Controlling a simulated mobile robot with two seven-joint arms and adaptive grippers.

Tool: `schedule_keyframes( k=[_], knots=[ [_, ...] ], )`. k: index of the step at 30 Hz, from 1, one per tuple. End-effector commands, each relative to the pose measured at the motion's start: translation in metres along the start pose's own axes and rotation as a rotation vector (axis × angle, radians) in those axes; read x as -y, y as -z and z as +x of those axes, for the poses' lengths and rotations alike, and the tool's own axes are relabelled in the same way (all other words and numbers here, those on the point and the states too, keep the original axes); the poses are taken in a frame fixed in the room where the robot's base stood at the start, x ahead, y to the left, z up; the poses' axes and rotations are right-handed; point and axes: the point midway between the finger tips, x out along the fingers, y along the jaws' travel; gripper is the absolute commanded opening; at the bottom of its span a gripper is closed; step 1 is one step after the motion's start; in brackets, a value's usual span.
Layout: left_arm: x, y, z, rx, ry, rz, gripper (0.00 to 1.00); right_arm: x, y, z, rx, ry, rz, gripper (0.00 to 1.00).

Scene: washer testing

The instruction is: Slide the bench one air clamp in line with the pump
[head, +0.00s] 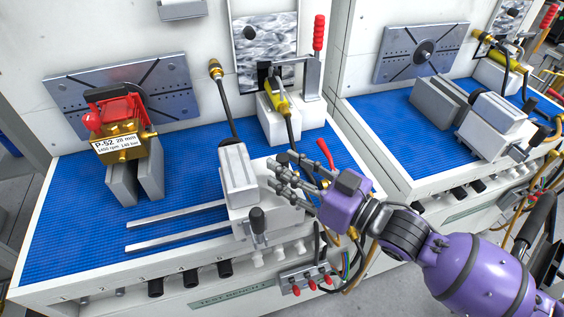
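The bench one air clamp (237,178) is a pale grey block on a white base at the right part of the blue bench top. Two metal rails (175,214) run left from it. The pump (120,146), brass with a red top and a P-52 label, sits on two grey supports at the left, against a metal plate. The clamp stands to the right of the pump, out of line with it. My purple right gripper (275,172) has its fingers spread at the clamp's right side; I cannot tell whether they touch it. My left gripper is out of view.
A black-knobbed lever (258,222) stands at the clamp's front. A red-handled toggle clamp (318,50) and yellow-ended hose (282,105) are behind. The blue mat (185,180) between pump and clamp is clear. A second bench (385,125) stands right.

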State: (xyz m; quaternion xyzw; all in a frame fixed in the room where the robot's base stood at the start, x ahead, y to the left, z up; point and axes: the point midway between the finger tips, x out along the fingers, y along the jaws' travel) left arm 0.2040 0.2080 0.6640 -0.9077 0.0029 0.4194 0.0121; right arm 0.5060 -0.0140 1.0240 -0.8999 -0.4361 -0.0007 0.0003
Motion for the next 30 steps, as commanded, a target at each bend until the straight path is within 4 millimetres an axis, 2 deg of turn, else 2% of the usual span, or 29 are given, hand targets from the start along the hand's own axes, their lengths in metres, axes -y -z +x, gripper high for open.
schedule_keyframes(
  k=[5, 14, 23, 30],
  knots=[
    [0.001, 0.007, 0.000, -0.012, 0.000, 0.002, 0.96, 0.000, 0.001, 0.016, 0.000, 0.000, -0.001, 0.39],
    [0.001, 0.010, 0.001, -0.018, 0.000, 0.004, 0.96, 0.000, -0.001, 0.017, 0.002, 0.000, -0.001, 0.38],
    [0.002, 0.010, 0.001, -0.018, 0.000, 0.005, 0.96, 0.000, -0.001, 0.017, 0.002, 0.000, -0.001, 0.00],
    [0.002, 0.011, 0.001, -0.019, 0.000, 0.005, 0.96, 0.000, -0.001, 0.017, 0.002, 0.000, -0.001, 0.00]
  ],
)
